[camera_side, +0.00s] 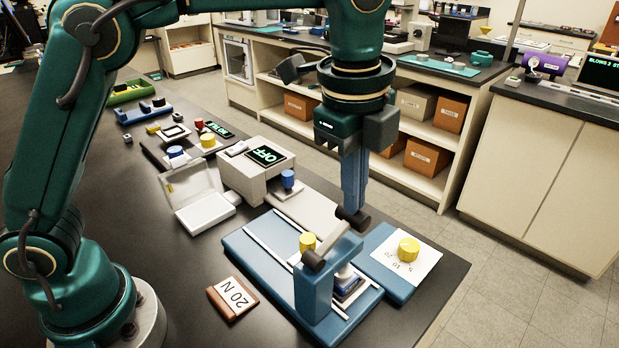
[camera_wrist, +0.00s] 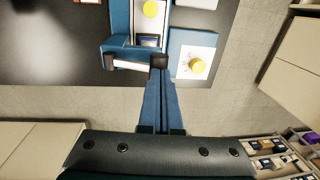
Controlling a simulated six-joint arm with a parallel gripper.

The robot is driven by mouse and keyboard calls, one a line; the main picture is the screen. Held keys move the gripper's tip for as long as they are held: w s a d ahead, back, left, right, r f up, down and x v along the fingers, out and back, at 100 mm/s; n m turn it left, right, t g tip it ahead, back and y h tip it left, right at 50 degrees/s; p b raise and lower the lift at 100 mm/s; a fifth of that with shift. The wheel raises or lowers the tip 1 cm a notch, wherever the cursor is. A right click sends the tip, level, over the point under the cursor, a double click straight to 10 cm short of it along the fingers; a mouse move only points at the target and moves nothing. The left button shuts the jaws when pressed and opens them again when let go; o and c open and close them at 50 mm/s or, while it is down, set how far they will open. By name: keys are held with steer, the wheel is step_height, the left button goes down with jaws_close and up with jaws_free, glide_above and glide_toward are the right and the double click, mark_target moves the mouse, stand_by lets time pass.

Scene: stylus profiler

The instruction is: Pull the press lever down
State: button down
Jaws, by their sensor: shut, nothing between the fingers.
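The blue press (camera_side: 313,293) stands on a blue base near the table's front edge. Its lever (camera_side: 333,238) is a pale bar with a black end at the frame and a black grip (camera_side: 353,219) at the other end, sloping up toward my gripper. The lever also shows in the wrist view (camera_wrist: 130,65), its black grip (camera_wrist: 159,61) by my fingertips. My gripper (camera_side: 352,207) points down, shut and empty, with its tips at or just above the grip; I cannot tell whether they touch. A dark blue piece (camera_side: 346,281) lies under the press frame.
A yellow dial (camera_side: 408,249) marked 5, 10, 20 sits right of the press. A yellow knob (camera_side: 307,241) stands on the press base, close by the lever. The instrument display (camera_side: 266,155) reads OFF. Table space at front left is clear.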

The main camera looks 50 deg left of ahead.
steer(key=shift+w+f, duration=0.7)
steer(key=shift+f, duration=0.15)
steer(key=shift+w+f, duration=0.25)
steer(key=shift+f, duration=0.25)
steer(key=shift+f, duration=0.2)
steer(key=shift+r, duration=0.15)
steer(key=shift+s+r, duration=0.15)
steer(key=shift+r, duration=1.15)
steer(key=shift+s+r, duration=0.1)
steer(key=shift+r, duration=1.2)
